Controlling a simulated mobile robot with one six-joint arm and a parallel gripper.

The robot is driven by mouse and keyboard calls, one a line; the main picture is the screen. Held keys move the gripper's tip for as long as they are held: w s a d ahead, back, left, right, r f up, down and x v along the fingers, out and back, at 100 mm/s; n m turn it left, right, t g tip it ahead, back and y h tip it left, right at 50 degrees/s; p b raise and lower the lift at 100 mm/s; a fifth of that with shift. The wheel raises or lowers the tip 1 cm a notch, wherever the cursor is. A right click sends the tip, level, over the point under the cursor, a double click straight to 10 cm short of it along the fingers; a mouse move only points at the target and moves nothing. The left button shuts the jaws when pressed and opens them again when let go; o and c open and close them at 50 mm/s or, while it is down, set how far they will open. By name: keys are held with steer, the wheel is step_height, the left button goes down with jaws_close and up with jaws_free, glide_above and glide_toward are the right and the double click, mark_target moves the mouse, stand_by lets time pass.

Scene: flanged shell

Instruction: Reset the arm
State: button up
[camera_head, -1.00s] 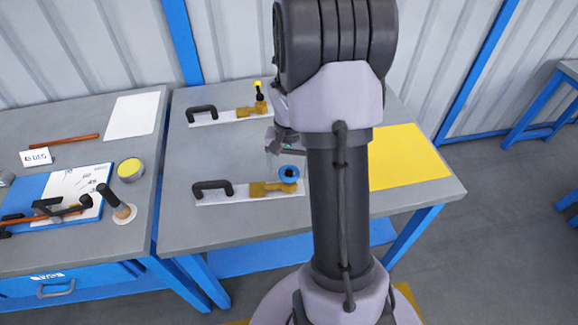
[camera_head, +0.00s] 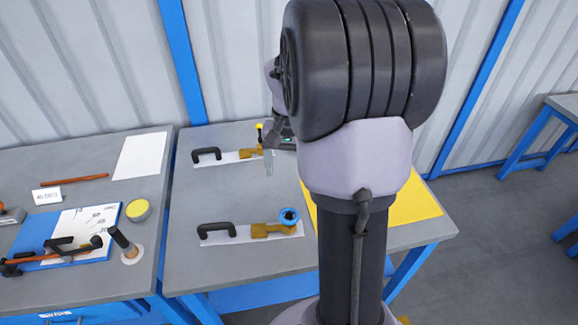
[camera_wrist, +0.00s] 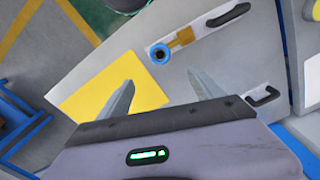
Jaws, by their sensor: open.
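My gripper (camera_wrist: 158,98) is open and empty in the wrist view, its two pale fingers apart above the grey workbench (camera_wrist: 230,65). In the head view the gripper (camera_head: 268,160) is partly hidden behind my arm, close to the rear fixture. That rear fixture (camera_head: 225,156) is a white plate with a black handle, a brass valve body and a yellow-topped part. The front fixture (camera_head: 240,232) has a black handle, a brass body and a blue ring (camera_head: 289,216). The blue ring also shows in the wrist view (camera_wrist: 160,53), beyond the fingers.
A yellow sheet (camera_head: 405,203) lies on the right of the bench, partly behind my arm. The left bench holds a white sheet (camera_head: 140,156), a blue board (camera_head: 58,250) with tools, and a yellow-topped tin (camera_head: 138,210). Corrugated wall panels stand close behind.

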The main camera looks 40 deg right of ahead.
steer(key=a+r+n+t+b, duration=0.2)
steer(key=a+r, duration=0.2)
steer(key=a, duration=0.5)
steer(key=s+a+n+t+y+b, duration=0.1)
steer(key=s+a+n+t, duration=0.1)
steer(key=s+a, duration=0.4)
steer(key=s+a+r+n+t+y+b, duration=0.1)
steer(key=s+a, duration=0.5)
steer(key=a, duration=0.6)
steer(key=shift+a+n+t+b, duration=0.3)
steer(key=shift+n+t+b, duration=0.1)
steer(key=shift+n+b, duration=0.15)
